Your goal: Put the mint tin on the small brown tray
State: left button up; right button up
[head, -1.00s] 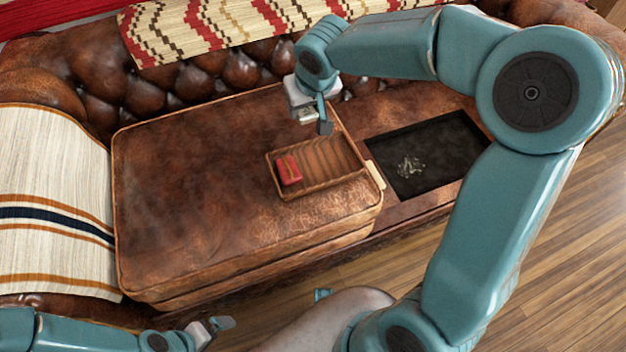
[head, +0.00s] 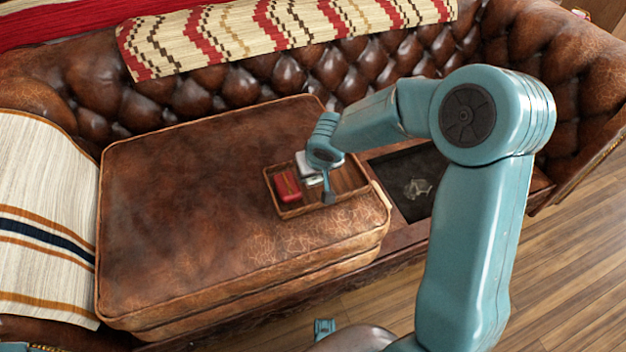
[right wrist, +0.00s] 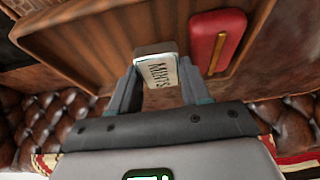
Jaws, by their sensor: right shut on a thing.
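The small brown tray (head: 292,213) lies on the brown leather cushion, near its right edge. My right gripper (head: 323,190) is over the tray's right part in the head view. In the right wrist view, the gripper (right wrist: 158,80) is shut on the mint tin (right wrist: 157,70), a pale tin lettered "MINTS". The tin is in front of the tray's slatted floor (right wrist: 85,40); I cannot tell whether it touches it. In the head view the gripper hides the tin. My left gripper is out of view.
A red case with a gold stripe (head: 288,186) lies in the tray's left part, close beside the tin in the wrist view (right wrist: 216,42). A black panel (head: 410,185) lies right of the cushion (head: 190,200). The cushion's left side is clear.

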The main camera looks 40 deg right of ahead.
notch_tip(320, 180, down, 2)
jog(key=shift+f, duration=0.1)
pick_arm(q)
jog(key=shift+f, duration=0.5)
pick_arm(e)
jog(key=shift+f+b, duration=0.3)
jog(key=shift+b, duration=0.5)
jog(key=o, duration=0.8)
jog(key=shift+s, duration=0.1)
jog(key=shift+c, duration=0.2)
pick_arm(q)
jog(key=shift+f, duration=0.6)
pick_arm(e)
jog(key=shift+a, duration=0.1)
